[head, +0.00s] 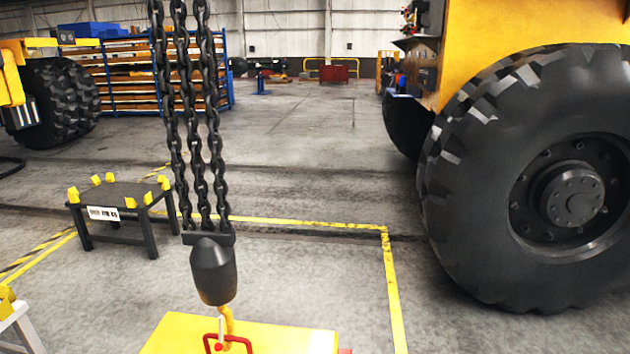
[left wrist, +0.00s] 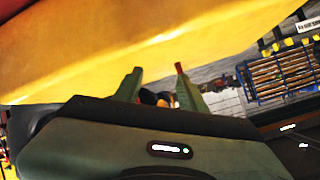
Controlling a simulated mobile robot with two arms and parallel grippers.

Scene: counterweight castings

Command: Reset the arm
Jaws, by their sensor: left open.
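My left gripper (left wrist: 159,70) shows in the left wrist view, its two fingers apart. A large yellow surface (left wrist: 90,50) fills the upper part of that view, close beyond the fingers; it is tilted in the picture. A small dark and orange shape shows between the fingers, too unclear to name. In the head view, a yellow block (head: 270,338) shows at the bottom edge, with a yellow hook (head: 226,318) and a red shackle (head: 231,342) at its top. Neither gripper shows in the head view.
Heavy black chains (head: 197,130) hang down to a dark hook block (head: 213,270) above the yellow block. A black stand (head: 115,193) with yellow corner pieces is at left. A huge wheel (head: 540,180) of a yellow vehicle is at right. Floor between them is open.

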